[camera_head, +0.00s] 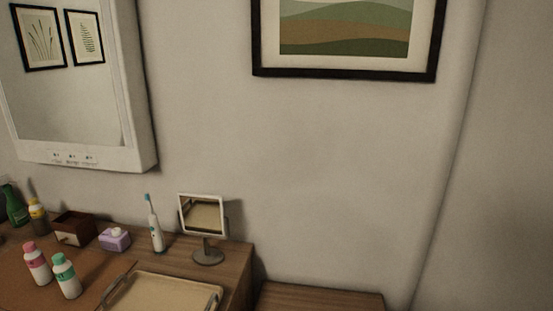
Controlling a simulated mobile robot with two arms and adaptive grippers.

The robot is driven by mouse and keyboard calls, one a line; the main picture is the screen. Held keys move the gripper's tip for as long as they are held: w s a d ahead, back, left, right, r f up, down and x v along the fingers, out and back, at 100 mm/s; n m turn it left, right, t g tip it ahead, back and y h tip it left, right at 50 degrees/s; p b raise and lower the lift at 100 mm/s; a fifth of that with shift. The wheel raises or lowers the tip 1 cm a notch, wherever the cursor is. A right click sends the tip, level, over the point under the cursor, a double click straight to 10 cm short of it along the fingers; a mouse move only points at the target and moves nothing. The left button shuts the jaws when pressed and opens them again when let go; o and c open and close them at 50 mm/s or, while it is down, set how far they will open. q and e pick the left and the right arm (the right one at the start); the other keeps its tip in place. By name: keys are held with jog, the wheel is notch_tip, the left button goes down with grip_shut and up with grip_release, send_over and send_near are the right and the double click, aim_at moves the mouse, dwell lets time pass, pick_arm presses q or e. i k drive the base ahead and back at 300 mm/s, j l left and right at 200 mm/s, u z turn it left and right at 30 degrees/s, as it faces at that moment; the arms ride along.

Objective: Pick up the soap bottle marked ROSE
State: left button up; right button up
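A white bottle with a pink cap and pink band (37,265) stands upright at the lower left on a brown mat. A white bottle with a green cap and green band (67,279) stands upright just to its right and a little nearer. A dark green bottle (15,205) and a dark bottle with a yellow band (39,217) stand at the far left edge. Any lettering is too small to read, so I cannot tell which bottle is marked ROSE. Neither of my grippers is in view.
On the wooden counter (238,262) stand a small wooden box (74,230), a purple box (115,239), a toothbrush (156,225) and a small mirror (204,215). A beige tray with handles (165,292) lies at the front. A lower wooden surface (320,297) to the right is clear.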

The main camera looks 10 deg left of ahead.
aim_at(33, 257)
jog(key=u, duration=1.9)
